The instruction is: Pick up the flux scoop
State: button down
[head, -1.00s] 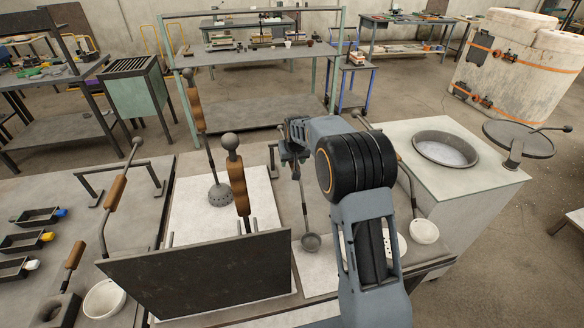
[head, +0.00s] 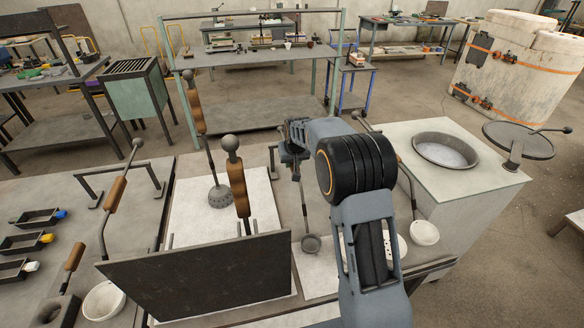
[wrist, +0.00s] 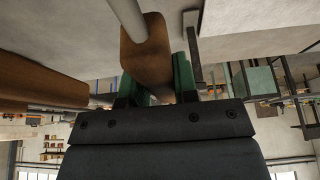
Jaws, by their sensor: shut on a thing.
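The flux scoop has a small dark round bowl (head: 311,243), a thin grey shaft running up to my gripper and a wooden handle. My gripper (head: 292,157) is in the middle of the head view, at the upper end of the scoop. In the wrist view, its green fingers (wrist: 160,80) are shut on the brown wooden handle (wrist: 146,52), with the grey shaft running up from it. The scoop hangs or stands nearly upright. I cannot tell whether its bowl touches the surface below. The handle is mostly hidden by my gripper in the head view.
A dark upright plate (head: 205,275) stands at the front left. Two wooden-handled tools rise behind it, one with a dark perforated bell (head: 220,196). A white ladle bowl (head: 425,232) and a perforated skimmer (head: 401,246) lie right of my arm. A pot (head: 446,150) sits beyond.

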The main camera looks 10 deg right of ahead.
jog(key=shift+r, duration=0.2)
jog(key=shift+r, duration=0.3)
notch_tip(320, 180, up, 2)
jog(key=s+r, duration=0.1)
jog(key=r, duration=0.1)
jog(key=s+r+b, duration=0.1)
jog(key=s+r, duration=0.1)
jog(key=s+d+r, duration=0.1)
jog(key=s+r, duration=0.1)
jog(key=shift+s+r, duration=0.1)
jog(key=shift+r, duration=0.15)
jog(key=s+d+r+b, duration=0.1)
jog(key=s+r+b, duration=0.1)
jog(key=s, duration=0.6)
jog(key=shift+d+v, duration=0.2)
jog(key=shift+v, duration=0.65)
